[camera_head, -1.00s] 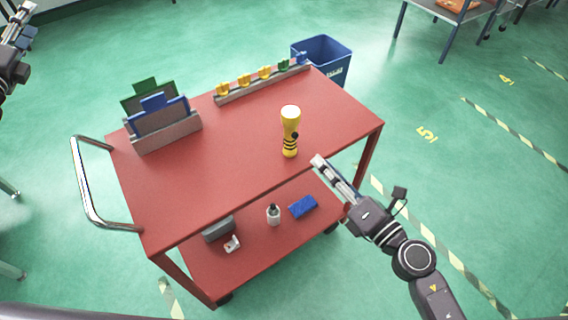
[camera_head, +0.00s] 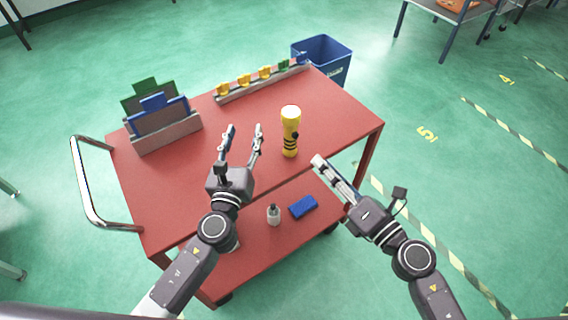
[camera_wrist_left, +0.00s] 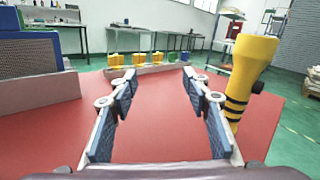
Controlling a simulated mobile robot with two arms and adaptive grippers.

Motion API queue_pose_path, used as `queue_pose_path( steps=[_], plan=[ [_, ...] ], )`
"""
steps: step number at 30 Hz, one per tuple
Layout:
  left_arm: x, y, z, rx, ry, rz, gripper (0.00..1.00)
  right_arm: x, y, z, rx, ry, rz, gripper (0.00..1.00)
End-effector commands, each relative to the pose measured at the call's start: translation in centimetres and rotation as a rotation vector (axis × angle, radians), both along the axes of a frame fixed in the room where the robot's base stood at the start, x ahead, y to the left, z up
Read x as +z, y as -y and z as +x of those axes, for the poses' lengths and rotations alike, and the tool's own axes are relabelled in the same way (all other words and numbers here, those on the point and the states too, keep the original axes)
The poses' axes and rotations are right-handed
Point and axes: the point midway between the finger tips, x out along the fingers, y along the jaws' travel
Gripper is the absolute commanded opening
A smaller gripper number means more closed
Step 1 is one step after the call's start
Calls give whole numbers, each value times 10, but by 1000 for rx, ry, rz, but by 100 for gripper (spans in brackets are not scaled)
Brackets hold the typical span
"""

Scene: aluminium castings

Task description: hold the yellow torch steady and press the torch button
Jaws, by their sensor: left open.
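The yellow torch (camera_head: 290,128) stands upright on the red cart top, with a pale end up, black bands low down and a dark button on its right side. In the left wrist view the torch (camera_wrist_left: 247,72) is just right of my left fingers. My left gripper (camera_head: 242,130) is open and empty over the cart, left of the torch and apart from it; its spread fingers also show in the left wrist view (camera_wrist_left: 158,90). My right gripper (camera_head: 318,160) is at the cart's front right edge, right of the torch and not touching it. Its fingers look close together.
The red cart (camera_head: 190,190) has a handle (camera_head: 90,195) at left. A holder with green and blue plates (camera_head: 160,122) stands at the back left. A rail (camera_head: 262,84) with yellow and green pieces lines the back edge. A blue bin (camera_head: 325,58) stands behind.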

Motion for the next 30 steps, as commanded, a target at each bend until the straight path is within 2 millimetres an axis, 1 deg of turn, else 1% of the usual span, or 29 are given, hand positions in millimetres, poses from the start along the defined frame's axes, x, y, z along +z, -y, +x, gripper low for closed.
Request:
queue_pose_path(
  steps=[1, 3, 6, 9, 12, 14, 17, 25, 30],
  plan=[
    [-12, 22, -13, -13, -13, 22, 44, 0, 0, 0, 0, 0, 0, 29],
    [-21, 47, -28, -30, -19, 61, 44, 0, 0, 0, 0, 0, 0, 29],
    [-29, 76, -46, -48, -21, 108, 44, 0, 0, 0, 0, 0, 0, 29],
    [-34, 94, -56, -63, -22, 140, 44, 0, 0, 0, 0, 0, 0, 29],
    [-36, 103, -59, -69, -21, 157, 44, 0, 0, 0, 0, 0, 0, 29],
    [-37, 105, -56, -71, -21, 161, 44, 0, 0, 0, 0, 0, 0, 29],
    [-36, 107, -44, -70, -20, 162, 44, 0, 0, 0, 0, 0, 0, 29],
    [-37, 114, -3, -71, -21, 161, 44, 0, 0, 0, 0, 0, 0, 29],
    [-37, 116, 11, -72, -22, 160, 44, 0, 0, 0, 0, 0, 0, 29]
  ],
)
